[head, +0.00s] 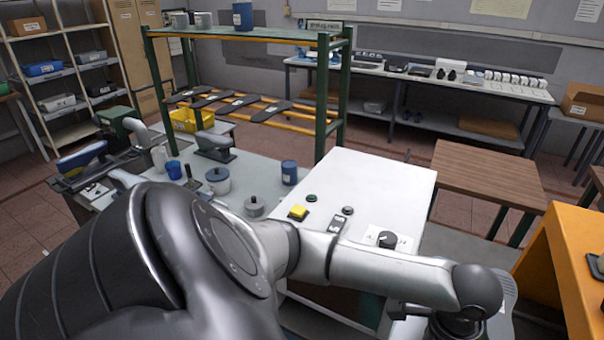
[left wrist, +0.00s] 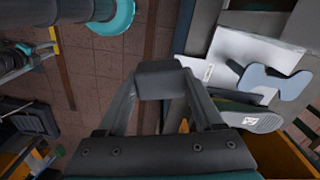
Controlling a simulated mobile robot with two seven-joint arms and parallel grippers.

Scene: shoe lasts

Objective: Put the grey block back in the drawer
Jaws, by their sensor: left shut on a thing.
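A dark grey block (left wrist: 163,78) is held between the two fingers of my left gripper (left wrist: 163,88), in the middle of the left wrist view. The gripper is shut on it, above the brown tiled floor. In the head view my left arm crosses the foreground and bends down at the lower right, and the block is not visible there. I cannot make out the drawer for certain in either view. An orange edge (left wrist: 284,151) shows at the lower right of the wrist view, beside a shoe sole (left wrist: 250,119). My right gripper is not in view.
A white-topped machine with a yellow button (head: 299,212) and a black knob (head: 387,239) stands beyond my arm. An orange bench (head: 562,262) is at the right, with a brown wooden table (head: 486,178) behind it. A green rack (head: 342,95) stands farther back.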

